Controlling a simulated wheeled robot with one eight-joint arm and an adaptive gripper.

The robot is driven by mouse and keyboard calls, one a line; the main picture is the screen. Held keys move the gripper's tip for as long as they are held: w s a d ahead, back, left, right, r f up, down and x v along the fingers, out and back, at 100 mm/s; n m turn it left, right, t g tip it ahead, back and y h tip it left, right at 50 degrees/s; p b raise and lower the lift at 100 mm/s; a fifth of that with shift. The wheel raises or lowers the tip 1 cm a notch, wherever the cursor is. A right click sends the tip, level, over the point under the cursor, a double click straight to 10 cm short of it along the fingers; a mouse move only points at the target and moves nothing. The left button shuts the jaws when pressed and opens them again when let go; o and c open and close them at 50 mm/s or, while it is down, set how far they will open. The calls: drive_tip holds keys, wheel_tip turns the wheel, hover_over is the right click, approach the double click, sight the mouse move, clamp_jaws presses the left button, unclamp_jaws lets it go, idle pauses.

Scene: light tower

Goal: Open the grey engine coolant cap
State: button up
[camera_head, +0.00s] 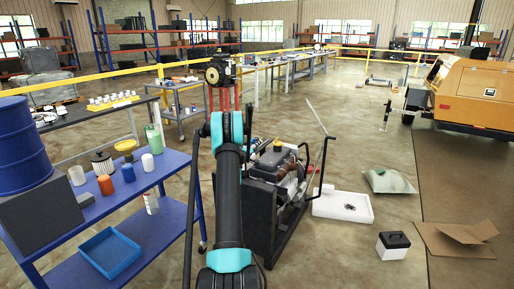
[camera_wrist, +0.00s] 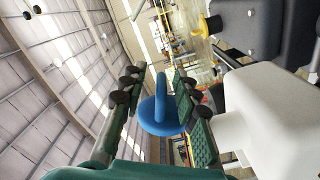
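The grey engine (camera_head: 271,163) stands in a dark frame in the middle of the head view, partly hidden behind my arm. In the wrist view, a round blue cap (camera_wrist: 157,118) with a raised bar is near a white tank (camera_wrist: 262,115), which fills the right side. I take this to be the coolant cap; no grey cap shows. My gripper (camera_wrist: 158,88) has its two fingers apart on either side of the blue cap. A gap shows on the left; contact on the right cannot be told. The cap's seating is hidden behind the right finger. The head view hides my fingertips.
A yellow cap (camera_wrist: 211,25) and a dark engine part (camera_wrist: 250,25) are beside the tank. A blue table (camera_head: 128,190) with bottles and a filter stands left. A white tray (camera_head: 343,206) and a battery (camera_head: 392,246) lie on the floor right of the engine.

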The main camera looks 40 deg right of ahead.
drive_tip(key=v, duration=1.2)
drive_tip(key=shift+r, duration=0.1)
idle(0.4)
